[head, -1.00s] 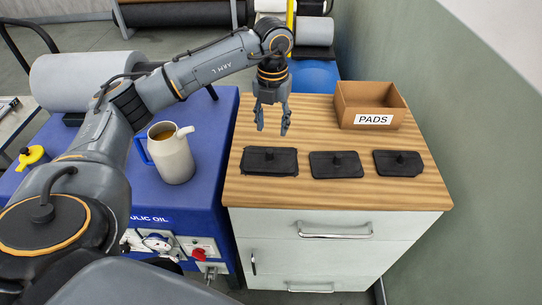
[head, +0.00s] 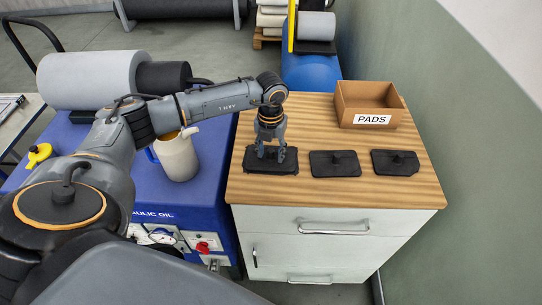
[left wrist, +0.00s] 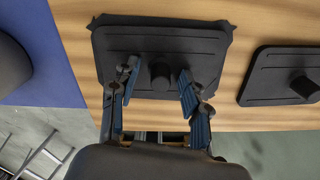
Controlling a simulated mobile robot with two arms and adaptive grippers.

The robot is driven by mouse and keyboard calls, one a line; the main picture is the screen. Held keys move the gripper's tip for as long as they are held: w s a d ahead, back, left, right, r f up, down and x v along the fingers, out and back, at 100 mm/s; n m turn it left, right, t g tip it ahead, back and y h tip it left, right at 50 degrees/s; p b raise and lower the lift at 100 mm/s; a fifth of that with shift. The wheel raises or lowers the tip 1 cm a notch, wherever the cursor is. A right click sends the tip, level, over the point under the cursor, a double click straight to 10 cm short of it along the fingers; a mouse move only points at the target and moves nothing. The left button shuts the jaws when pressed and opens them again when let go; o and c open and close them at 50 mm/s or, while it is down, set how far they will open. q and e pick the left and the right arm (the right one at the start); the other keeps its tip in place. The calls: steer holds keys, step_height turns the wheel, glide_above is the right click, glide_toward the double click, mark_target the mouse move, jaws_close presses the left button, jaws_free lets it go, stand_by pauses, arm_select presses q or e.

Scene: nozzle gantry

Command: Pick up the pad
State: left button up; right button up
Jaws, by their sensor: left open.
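Three black pads with a knob on top lie in a row on the wooden cabinet top: a left pad (head: 256,167), a middle pad (head: 335,169) and a right pad (head: 395,168). My left gripper (head: 271,158) is open and points down at the left pad. In the left wrist view its fingertips (left wrist: 158,75) stand on either side of the left pad's round knob (left wrist: 163,74), with gaps to it. The left pad (left wrist: 205,37) has a ragged dark edge under it. The middle pad (left wrist: 270,75) shows at the right. My right gripper is not in view.
An open cardboard box (head: 370,105) labelled PADS stands at the back right of the cabinet top (head: 310,115). A jug (head: 178,158) stands on the blue unit (head: 205,200) at the left, close to my left arm. A green wall (head: 460,190) bounds the right side.

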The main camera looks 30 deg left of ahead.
arm_select(q)
jaws_close()
steer(key=shift+r, duration=0.1)
